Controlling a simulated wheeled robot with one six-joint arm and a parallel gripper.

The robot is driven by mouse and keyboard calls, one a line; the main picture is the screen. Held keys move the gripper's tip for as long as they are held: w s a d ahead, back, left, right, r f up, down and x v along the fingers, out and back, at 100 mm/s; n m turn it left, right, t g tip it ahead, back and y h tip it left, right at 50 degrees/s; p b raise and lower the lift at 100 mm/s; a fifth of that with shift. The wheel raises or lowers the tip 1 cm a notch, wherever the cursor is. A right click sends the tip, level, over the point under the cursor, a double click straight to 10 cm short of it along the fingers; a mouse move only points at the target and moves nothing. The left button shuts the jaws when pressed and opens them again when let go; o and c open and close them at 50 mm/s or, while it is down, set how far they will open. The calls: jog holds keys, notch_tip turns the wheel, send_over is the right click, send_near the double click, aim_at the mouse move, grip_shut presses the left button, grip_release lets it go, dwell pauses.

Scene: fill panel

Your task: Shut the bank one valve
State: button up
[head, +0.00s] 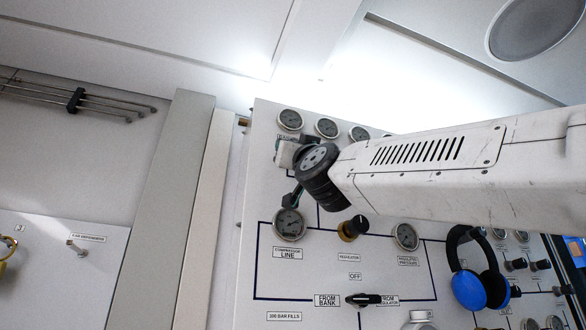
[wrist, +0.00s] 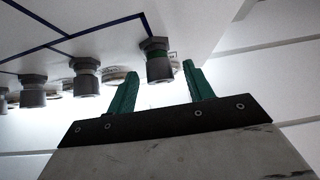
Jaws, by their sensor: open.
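In the wrist view my gripper (wrist: 161,70) is open, its two green fingers spread apart. A dark valve knob with a green band (wrist: 157,61) appears between the fingertips, with a gap on both sides. I cannot tell how deep it sits between them, and no label on it is readable. More similar knobs (wrist: 86,77) continue in a row to the left. In the head view my white arm reaches across the upper fill panel (head: 262,180) and hides most of the valve row; the gripper there is largely hidden behind the wrist.
Gauges (head: 326,128) line the panel's top. Lower are a compressor line gauge (head: 289,224), a regulator knob (head: 352,228) and a black selector handle (head: 364,300). Blue ear defenders (head: 468,290) hang at the right. A pale upright post (head: 160,200) stands left of the panel.

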jog(key=shift+x, duration=1.05)
jog(key=c, duration=1)
jog(key=shift+o, duration=0.2)
jog(key=shift+m+h, duration=0.7)
jog(key=shift+m, duration=0.1)
jog(key=m+h, duration=0.6)
jog(key=shift+a+t, duration=0.1)
jog(key=shift+t, duration=0.2)
jog(key=shift+m+g+h, duration=0.7)
jog(key=shift+m+h, duration=1)
jog(key=shift+m, duration=0.4)
jog(key=shift+m+g+h, duration=0.7)
jog(key=shift+m+h, duration=1)
jog(key=shift+m, duration=0.7)
